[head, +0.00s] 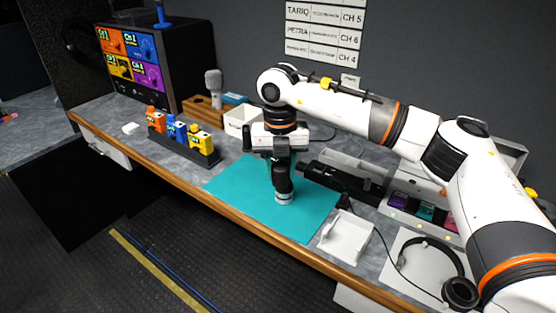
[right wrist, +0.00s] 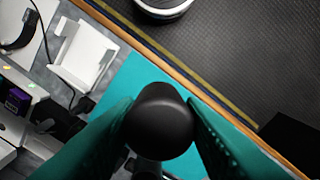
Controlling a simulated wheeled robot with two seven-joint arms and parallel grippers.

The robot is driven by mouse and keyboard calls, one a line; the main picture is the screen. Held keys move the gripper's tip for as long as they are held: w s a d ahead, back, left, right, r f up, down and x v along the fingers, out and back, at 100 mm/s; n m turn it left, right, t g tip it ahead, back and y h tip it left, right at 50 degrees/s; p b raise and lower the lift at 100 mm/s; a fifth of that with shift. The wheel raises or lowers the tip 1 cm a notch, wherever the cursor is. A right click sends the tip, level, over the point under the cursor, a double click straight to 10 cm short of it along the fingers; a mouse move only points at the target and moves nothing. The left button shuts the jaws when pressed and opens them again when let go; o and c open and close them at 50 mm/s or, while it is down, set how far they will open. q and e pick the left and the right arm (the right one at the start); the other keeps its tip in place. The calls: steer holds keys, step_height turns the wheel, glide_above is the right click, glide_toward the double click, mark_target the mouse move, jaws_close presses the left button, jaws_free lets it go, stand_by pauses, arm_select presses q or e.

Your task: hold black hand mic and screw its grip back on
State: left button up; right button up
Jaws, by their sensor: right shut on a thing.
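My right gripper (head: 282,158) points down over the teal mat (head: 235,188) on the counter. It is shut on a black rounded piece (head: 283,183), which looks like the black hand mic. In the right wrist view, the round dark end of the mic (right wrist: 160,120) sits between the two teal fingers. A pale silvery band (head: 285,197) shows at its lower end in the head view. I cannot tell whether that end touches the mat. A separate loose grip cannot be made out. My left gripper is out of view.
A grey mic (head: 213,84) stands in a wooden block behind. Orange, blue and yellow packs (head: 176,128) stand in a black rack to the left. A white tray (head: 346,237) and headphones (head: 431,262) lie to the right. The mat's left part is clear.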

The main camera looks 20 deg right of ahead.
steer(key=s+f+m, duration=0.5)
steer(key=s+m, duration=0.5)
steer(key=m, duration=0.6)
steer(key=s+d+f+m, duration=0.1)
steer(key=s+f+m, duration=0.4)
steer(key=s+m, duration=0.5)
steer(key=shift+d+m, duration=0.3)
steer(key=shift+m, duration=3.2)
steer(key=shift+s+r, duration=0.1)
